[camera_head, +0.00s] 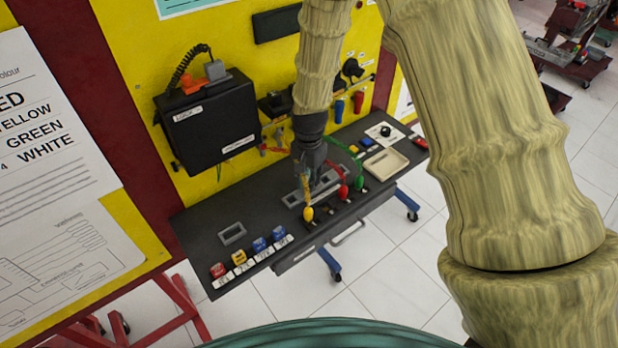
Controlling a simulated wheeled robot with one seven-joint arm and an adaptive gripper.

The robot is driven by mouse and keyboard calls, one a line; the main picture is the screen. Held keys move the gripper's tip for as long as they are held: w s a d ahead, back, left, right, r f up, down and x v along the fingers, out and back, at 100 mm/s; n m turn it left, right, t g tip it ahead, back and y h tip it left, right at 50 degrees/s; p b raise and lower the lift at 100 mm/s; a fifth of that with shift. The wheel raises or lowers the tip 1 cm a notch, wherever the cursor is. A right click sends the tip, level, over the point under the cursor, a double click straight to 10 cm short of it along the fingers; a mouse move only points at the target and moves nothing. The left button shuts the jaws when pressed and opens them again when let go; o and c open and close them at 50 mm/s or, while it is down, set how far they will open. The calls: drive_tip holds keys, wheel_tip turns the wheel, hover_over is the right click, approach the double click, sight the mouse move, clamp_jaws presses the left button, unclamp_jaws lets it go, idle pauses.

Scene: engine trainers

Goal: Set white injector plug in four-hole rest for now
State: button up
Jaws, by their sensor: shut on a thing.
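My gripper (312,187) points down over the grey slotted rest (328,180) in the middle of the dark bench top and hides part of it. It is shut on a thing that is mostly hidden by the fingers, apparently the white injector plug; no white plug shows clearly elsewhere. I cannot tell whether the held thing touches the rest. A yellow plug (308,214), a red plug (343,191) and a green plug (360,182) with wires stand along the front of the rest.
The dark bench top (205,215) has a small grey frame (232,233) and several coloured labelled blocks (260,244) at its left. A beige tray (385,162) lies at the right. A black box (207,122) hangs on the yellow panel behind. My arm covers much of the right side.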

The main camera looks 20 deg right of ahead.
drive_tip(key=shift+f+b, duration=0.4)
drive_tip(key=shift+f, duration=0.5)
idle(0.9)
drive_tip(key=o, duration=0.6)
drive_tip(key=shift+r, duration=0.1)
drive_tip(key=shift+r+p, duration=1.9)
drive_tip(key=shift+r, duration=0.75)
drive_tip(key=shift+r, duration=0.1)
drive_tip(key=shift+r+p, duration=0.85)
drive_tip(key=shift+r, duration=0.25)
drive_tip(key=shift+o, duration=0.3)
